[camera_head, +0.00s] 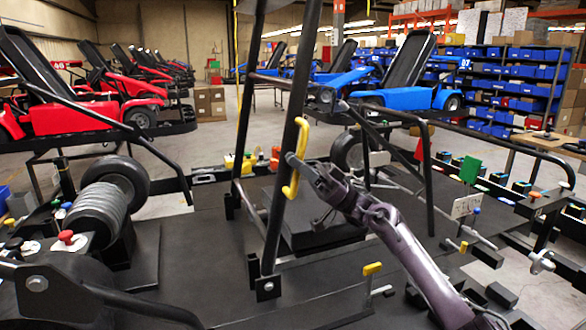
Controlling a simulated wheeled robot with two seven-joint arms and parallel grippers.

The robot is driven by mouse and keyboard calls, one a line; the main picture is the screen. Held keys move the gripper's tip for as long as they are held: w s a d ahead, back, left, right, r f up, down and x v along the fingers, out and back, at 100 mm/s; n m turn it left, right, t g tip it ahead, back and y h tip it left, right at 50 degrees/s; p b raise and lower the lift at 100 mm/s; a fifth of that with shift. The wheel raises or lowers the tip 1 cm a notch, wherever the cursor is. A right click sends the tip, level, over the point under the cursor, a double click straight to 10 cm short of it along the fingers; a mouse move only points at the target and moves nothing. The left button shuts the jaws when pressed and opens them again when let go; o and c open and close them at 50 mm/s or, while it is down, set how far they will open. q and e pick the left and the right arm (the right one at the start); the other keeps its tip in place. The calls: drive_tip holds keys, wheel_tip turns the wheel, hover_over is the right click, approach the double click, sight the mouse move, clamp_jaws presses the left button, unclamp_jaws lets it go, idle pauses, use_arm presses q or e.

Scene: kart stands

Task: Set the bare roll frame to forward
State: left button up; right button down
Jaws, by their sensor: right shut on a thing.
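The bare roll frame (284,185) is a black tube frame on the dark deck in front of me. Its two uprights rise out of the top of the view, and the nearer one leans right toward its top. A yellow handle (301,129) is fixed on this nearer upright. My right gripper (294,163) comes in from the right and is shut on the yellow handle. The fingertips partly cover the handle's middle. The foot of the nearer upright meets a black bracket (267,287). My left gripper is not in view.
A coil spring (97,213) and a red knob (66,237) stand at the left. A yellow-topped lever (372,269) rises at front centre. Black tubes (427,175), a green plate (470,170) and a white tag (466,206) are at the right. Red and blue karts stand behind.

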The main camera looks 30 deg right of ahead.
drive_tip(key=shift+d, duration=0.1)
drive_tip(key=c, duration=1.8)
unclamp_jaws()
drive_tip(key=o, duration=0.4)
drive_tip(key=shift+d+f, duration=0.1)
drive_tip(key=shift+d, duration=0.1)
drive_tip(key=b+v, duration=0.3)
drive_tip(key=v, duration=0.4)
drive_tip(key=shift+s+d+f, duration=0.2)
drive_tip(key=shift+d+f, duration=0.05)
